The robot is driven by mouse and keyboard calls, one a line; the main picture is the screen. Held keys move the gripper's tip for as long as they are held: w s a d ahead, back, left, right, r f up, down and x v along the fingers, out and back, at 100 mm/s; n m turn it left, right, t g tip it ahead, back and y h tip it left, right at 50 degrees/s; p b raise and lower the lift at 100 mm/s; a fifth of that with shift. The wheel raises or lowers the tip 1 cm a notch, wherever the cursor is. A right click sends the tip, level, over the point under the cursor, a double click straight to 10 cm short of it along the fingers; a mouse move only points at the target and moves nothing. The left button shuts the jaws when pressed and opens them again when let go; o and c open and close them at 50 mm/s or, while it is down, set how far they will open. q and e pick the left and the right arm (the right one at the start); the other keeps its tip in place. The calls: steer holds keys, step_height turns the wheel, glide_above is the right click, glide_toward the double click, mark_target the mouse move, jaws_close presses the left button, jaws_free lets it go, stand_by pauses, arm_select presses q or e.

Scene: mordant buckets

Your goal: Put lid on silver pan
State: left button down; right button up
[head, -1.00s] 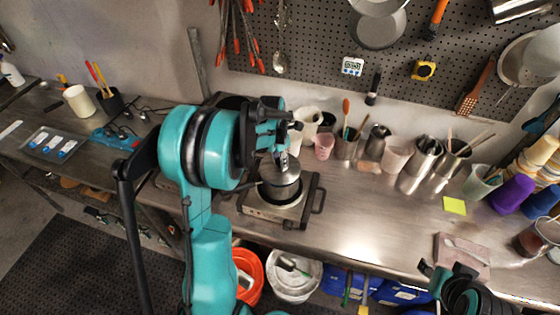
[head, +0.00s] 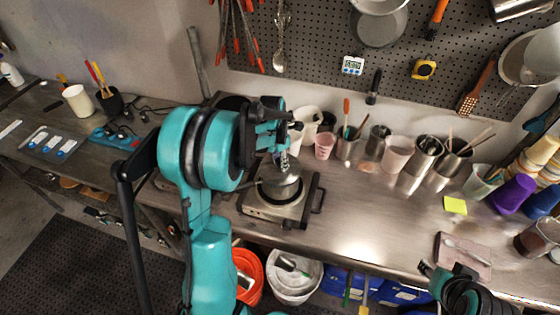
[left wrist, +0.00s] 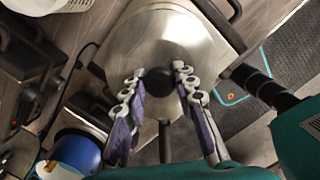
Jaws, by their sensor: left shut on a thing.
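The silver lid (head: 284,182) sits over the silver pan on the hot plate in the head view. In the left wrist view the lid (left wrist: 150,45) is a wide round metal disc with a black knob (left wrist: 158,82). My left gripper (head: 282,157) is above the pan, its fingers (left wrist: 158,85) shut on the lid's knob. The pan is mostly hidden under the lid, and I cannot tell whether the lid's rim rests evenly on it. My right gripper (head: 430,271) shows only partly at the lower right, away from the lid; its opening is unclear.
The hot plate (head: 262,210) stands near the table's front edge, with a black handle on its right. Cups and metal containers (head: 397,152) line the back. The table (head: 350,215) right of the hot plate is clear. An orange bucket (head: 248,275) stands below.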

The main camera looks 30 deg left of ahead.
arm_select(q)
steer(key=shift+f+b, duration=0.5)
steer(key=c, duration=1.1)
jaws_free()
steer(key=shift+c, duration=0.2)
step_height(320, 180, up, 12)
steer(key=s, duration=0.1)
steer(key=shift+s+a, duration=0.2)
steer(key=shift+a, duration=0.05)
steer(key=shift+d+f, duration=0.1)
